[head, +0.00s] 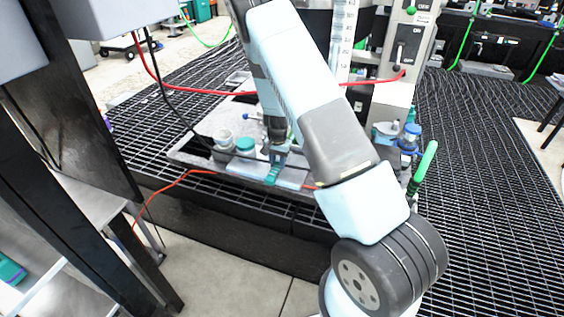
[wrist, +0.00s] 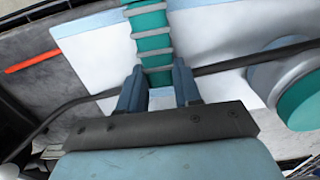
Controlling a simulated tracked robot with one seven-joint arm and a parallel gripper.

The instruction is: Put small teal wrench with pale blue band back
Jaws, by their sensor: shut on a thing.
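My gripper (head: 277,150) points down over a pale tray on the grated platform. It is shut on the teal wrench (head: 273,174), whose lower part shows just below the fingers. In the wrist view my gripper (wrist: 160,88) has one blue finger on each side of the teal wrench (wrist: 152,45).
A teal-lidded jar (head: 245,145) stands just left of my gripper; a teal round top (wrist: 302,102) shows right in the wrist view. A dark cable (wrist: 250,58) crosses near the fingers. A red hose (head: 190,173) lies in front. Blue-capped containers (head: 409,137) stand right.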

